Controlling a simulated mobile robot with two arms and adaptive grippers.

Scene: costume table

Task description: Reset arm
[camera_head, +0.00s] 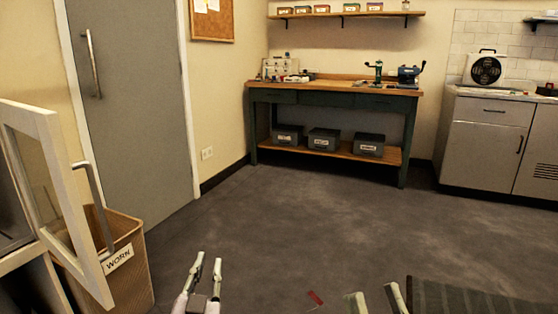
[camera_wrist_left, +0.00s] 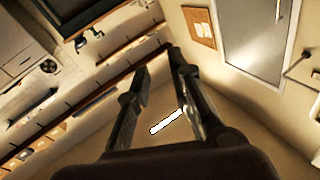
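My left gripper (camera_head: 207,268) shows at the bottom of the head view, left of centre, with its two fingers apart and nothing between them. In the left wrist view the same gripper (camera_wrist_left: 155,62) has its fingers apart, with only the room behind them. My right gripper (camera_head: 373,298) is at the bottom edge of the head view, right of centre. Its two fingertips are apart, and the rest of it is cut off by the frame. I see nothing held in either gripper.
A workbench (camera_head: 330,98) stands at the back, a cabinet (camera_head: 485,140) at the right. A small red item (camera_head: 315,297) lies on the floor. The middle floor is clear.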

